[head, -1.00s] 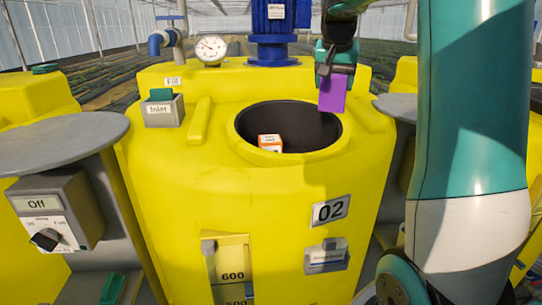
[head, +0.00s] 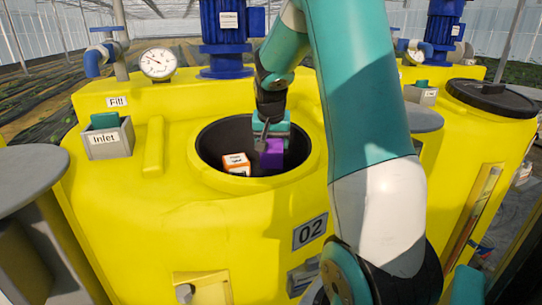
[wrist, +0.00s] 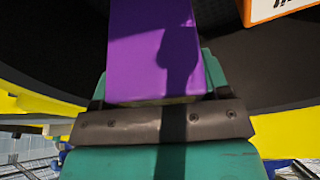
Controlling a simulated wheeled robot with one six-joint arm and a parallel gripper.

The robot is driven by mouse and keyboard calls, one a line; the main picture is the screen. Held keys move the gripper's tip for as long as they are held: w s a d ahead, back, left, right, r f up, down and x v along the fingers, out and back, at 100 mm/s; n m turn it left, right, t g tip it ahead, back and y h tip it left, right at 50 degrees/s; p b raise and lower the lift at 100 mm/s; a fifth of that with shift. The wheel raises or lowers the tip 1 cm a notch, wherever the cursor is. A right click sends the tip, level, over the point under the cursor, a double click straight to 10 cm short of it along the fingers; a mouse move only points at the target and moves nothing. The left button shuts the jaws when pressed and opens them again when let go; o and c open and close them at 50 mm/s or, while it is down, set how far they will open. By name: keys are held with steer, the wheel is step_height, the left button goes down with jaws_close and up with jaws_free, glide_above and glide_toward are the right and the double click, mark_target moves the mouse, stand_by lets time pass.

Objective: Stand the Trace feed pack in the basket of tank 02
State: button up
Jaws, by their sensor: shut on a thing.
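My gripper (head: 272,137) is shut on a purple pack (head: 271,154), which I take to be the Trace feed pack; no label on it is readable. The pack is partly below the rim of the round opening of tank 02 (head: 310,232), at the right side of the hole. In the wrist view the purple pack (wrist: 152,50) stands out between the jaws (wrist: 155,98). An orange and white pack (head: 237,164) sits inside the opening, left of my pack and apart from it. The basket's floor and the lower end of my pack are hidden.
The opening's yellow rim (head: 205,180) surrounds the pack. An Inlet box (head: 107,137) and a pressure gauge (head: 158,63) are at left, a blue motor (head: 224,35) behind. A neighbouring tank with a black lid (head: 490,97) stands at right.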

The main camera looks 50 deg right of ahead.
mark_target(272, 158)
steer(key=shift+f+p, duration=0.5)
steer(key=shift+f, duration=2.3)
steer(key=shift+f, duration=0.15)
steer(key=o, duration=1.1)
steer(key=shift+o, duration=0.2)
